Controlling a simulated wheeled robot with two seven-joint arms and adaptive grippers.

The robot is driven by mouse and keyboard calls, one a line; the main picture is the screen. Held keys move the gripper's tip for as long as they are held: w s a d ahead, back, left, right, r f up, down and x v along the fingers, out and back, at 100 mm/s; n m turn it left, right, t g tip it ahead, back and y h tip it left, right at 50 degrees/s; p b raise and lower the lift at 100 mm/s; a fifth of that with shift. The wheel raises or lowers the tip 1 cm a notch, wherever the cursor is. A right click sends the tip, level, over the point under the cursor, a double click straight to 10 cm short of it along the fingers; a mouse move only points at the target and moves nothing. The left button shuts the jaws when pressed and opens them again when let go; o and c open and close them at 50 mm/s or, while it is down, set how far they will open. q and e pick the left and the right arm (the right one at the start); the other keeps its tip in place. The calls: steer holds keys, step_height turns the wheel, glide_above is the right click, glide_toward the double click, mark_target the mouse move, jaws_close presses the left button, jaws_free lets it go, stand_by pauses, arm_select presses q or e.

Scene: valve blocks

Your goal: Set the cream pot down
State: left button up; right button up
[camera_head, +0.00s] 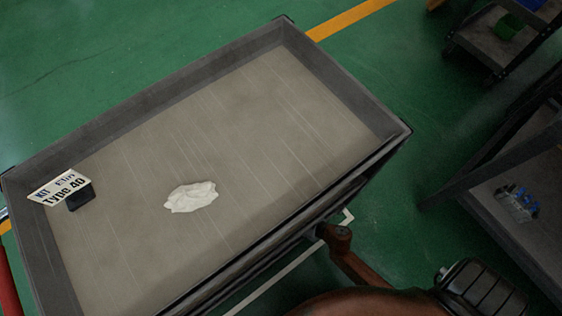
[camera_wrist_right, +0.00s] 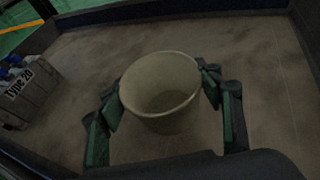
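The cream pot (camera_wrist_right: 163,112) is in the right wrist view, its open rim facing the camera and its inside empty. My right gripper (camera_wrist_right: 161,88) has green-padded fingers on both sides of the pot, against its wall near the rim. It looks shut on the pot. The pot is over a grey-brown tray floor (camera_wrist_right: 260,60); I cannot tell whether its base touches it. Neither the pot nor my right gripper can be made out in the head view. My left gripper is in neither view.
In the wrist view, a grey box (camera_wrist_right: 28,95) labelled Type 20 stands left of the pot; the floor right of the pot is clear. The head view shows a walled tray (camera_head: 345,75) with a white crumpled lump (camera_head: 191,197), a Type 40 sign (camera_head: 60,187) and a dark block (camera_head: 81,199).

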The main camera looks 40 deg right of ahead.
steer(key=o, duration=0.4)
steer(key=shift+c, duration=0.2)
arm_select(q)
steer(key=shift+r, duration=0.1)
arm_select(e)
steer(key=shift+r, duration=0.15)
steer(key=shift+s+d+r, duration=0.1)
steer(key=shift+s+r, duration=0.1)
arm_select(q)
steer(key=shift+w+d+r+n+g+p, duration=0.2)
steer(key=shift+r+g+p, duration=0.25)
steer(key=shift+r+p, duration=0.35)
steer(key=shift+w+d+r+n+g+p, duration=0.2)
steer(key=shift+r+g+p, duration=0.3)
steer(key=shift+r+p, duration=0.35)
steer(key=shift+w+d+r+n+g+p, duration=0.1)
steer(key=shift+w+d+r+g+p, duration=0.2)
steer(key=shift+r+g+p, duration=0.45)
arm_select(e)
steer(key=v, duration=1.1)
steer(key=shift+s+d, duration=0.15)
steer(key=shift+s, duration=0.15)
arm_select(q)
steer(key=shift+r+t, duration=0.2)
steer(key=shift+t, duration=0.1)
